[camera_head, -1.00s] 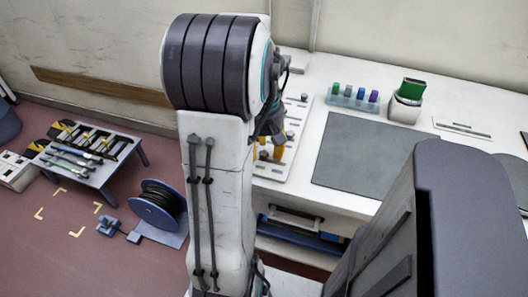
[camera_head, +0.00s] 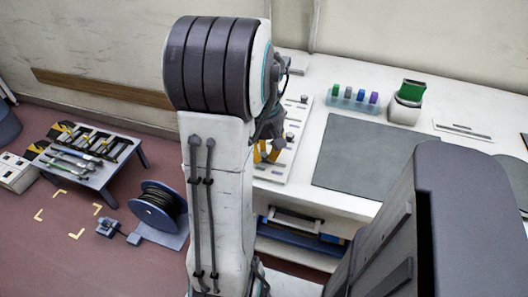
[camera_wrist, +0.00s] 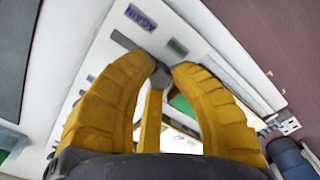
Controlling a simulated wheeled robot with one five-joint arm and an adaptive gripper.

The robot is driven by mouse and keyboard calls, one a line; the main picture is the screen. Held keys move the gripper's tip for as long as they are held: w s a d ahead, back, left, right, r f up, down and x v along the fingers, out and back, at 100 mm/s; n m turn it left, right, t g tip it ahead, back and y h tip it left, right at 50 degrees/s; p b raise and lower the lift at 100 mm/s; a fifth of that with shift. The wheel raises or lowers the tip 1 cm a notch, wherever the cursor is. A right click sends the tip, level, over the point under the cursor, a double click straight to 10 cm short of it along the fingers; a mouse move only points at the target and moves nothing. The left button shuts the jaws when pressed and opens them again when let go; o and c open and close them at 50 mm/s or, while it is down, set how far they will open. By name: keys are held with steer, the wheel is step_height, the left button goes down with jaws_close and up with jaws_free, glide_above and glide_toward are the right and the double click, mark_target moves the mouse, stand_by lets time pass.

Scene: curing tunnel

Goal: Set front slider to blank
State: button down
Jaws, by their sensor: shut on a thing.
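The white slider panel (camera_head: 297,126) lies on the left part of the white bench, with small dark knobs and coloured labels. My gripper (camera_head: 266,158) is over its near end, partly behind my arm. In the wrist view my gripper's yellow fingers (camera_wrist: 162,70) are closed around a grey slider knob (camera_wrist: 160,77). The green label's text is too blurred to read. The fingers hide part of the slider's track.
A grey mat (camera_head: 372,155) lies right of the panel. Behind it stand a rack of coloured pieces (camera_head: 353,97) and a pot with a green top (camera_head: 408,98). A low tool table (camera_head: 90,152) and a cable reel (camera_head: 160,207) are on the floor at left.

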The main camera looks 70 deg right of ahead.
steer(key=shift+s, duration=1.15)
steer(key=c, duration=1.1)
jaws_free()
step_height(320, 180, up, 12)
